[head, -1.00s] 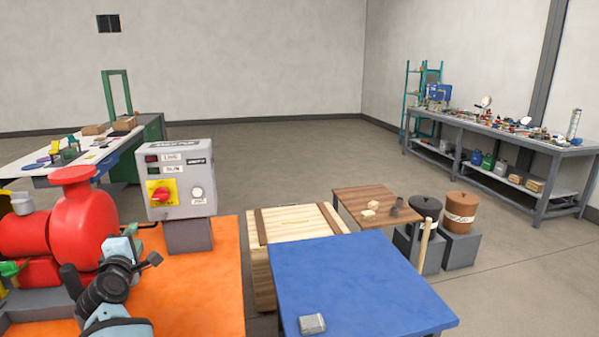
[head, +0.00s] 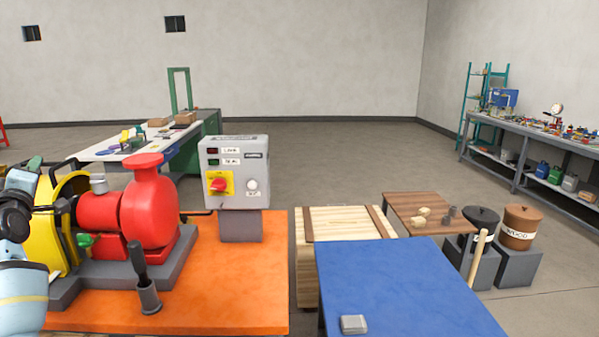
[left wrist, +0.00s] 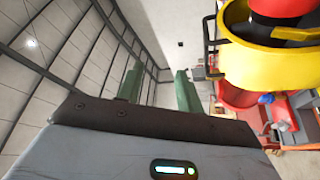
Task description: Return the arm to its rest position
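My left arm stands at the left edge of the head view, in front of the yellow part of the pump set (head: 75,210). The left gripper's two green fingers show in the left wrist view (left wrist: 157,88), apart with a clear gap and nothing between them. The wrist view has the yellow and red machine to the right of the fingers, and wall and floor beyond them. In the head view the gripper's fingertips are hard to make out against the machine. My right gripper is in neither view.
The red pump (head: 150,210) and a grey switch box (head: 235,175) stand on the orange bench (head: 215,290). A dark-handled tool stands in a holder (head: 148,297). The blue table (head: 410,290) bears one small grey block (head: 353,324).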

